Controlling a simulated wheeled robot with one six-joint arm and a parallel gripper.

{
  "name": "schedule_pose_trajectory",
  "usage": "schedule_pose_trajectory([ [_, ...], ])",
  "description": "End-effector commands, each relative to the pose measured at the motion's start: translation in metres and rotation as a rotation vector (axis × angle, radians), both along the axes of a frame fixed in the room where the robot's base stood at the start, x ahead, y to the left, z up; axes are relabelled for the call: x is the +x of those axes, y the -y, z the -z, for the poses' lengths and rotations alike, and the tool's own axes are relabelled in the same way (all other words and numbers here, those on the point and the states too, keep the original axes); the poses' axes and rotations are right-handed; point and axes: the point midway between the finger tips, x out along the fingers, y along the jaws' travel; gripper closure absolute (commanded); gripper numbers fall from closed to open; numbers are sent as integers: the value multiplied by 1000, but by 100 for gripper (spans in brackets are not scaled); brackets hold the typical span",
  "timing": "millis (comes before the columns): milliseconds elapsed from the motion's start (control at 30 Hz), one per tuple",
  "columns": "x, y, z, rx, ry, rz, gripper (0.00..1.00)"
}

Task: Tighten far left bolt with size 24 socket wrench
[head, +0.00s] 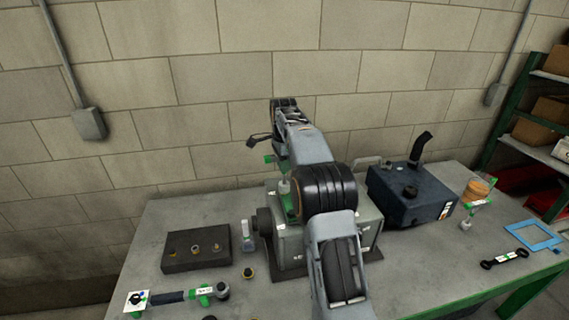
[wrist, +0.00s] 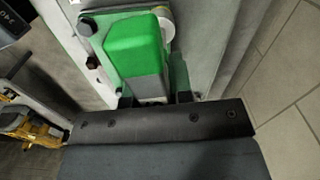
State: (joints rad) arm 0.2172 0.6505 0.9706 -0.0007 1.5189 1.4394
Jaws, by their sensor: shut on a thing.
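My gripper (wrist: 154,98) is shut on a green block-like grip in the wrist view. I take this as the grip of the socket wrench (wrist: 133,47); its size label cannot be read. In the head view, green parts and a pale round piece of the wrench (head: 284,187) show below my arm, above the left part of the grey engine block (head: 368,222). My arm hides much of the block, and the far left bolt cannot be made out. Whether the socket sits on a bolt or hovers above it I cannot tell.
A black tray (head: 180,262) with several small sockets lies left on the workbench (head: 160,225). A green-tagged wrench (head: 203,291) lies in front of it. A dark blue machine (head: 410,196), another green-tagged tool (head: 478,204) and a black spanner (head: 505,258) are on the right.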

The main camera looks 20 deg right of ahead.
Motion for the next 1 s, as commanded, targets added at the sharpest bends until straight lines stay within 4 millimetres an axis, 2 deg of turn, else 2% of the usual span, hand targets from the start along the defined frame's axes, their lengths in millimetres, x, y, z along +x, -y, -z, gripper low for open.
schedule_pose_trajectory([
  [700,0,1,6,-3,-7,1228,100],
  [833,0,1,6,-3,-7,1369,100],
  [1000,0,0,6,-3,-8,1443,100],
])
